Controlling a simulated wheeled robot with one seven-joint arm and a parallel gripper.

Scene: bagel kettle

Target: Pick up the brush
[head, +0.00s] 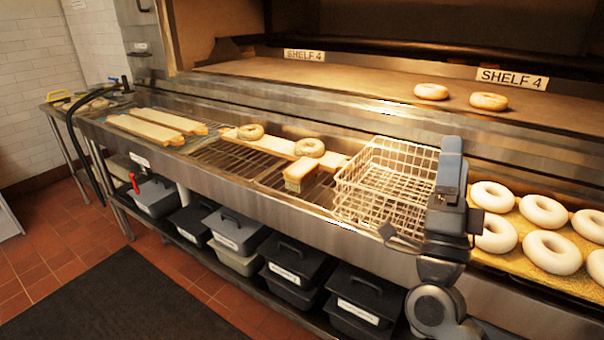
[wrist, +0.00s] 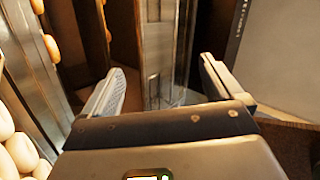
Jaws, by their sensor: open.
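The brush (head: 299,172) has a pale wooden handle and light bristles facing down. In the head view it rests on the metal rack of the long counter, left of the wire basket and just in front of a bagel on a board. My gripper (wrist: 160,80) is open and empty in the wrist view, its two fingers spread wide apart. In the head view my arm's end is right of the brush, in front of the wire basket's right side, well apart from the brush. The brush does not show in the wrist view.
The wire basket (head: 372,190) stands between my arm and the brush. White bagels (head: 544,211) lie on the right; two more bagels (head: 431,91) sit on the upper shelf. Long boards (head: 145,129) lie at left. Dark lidded bins (head: 290,262) stand below.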

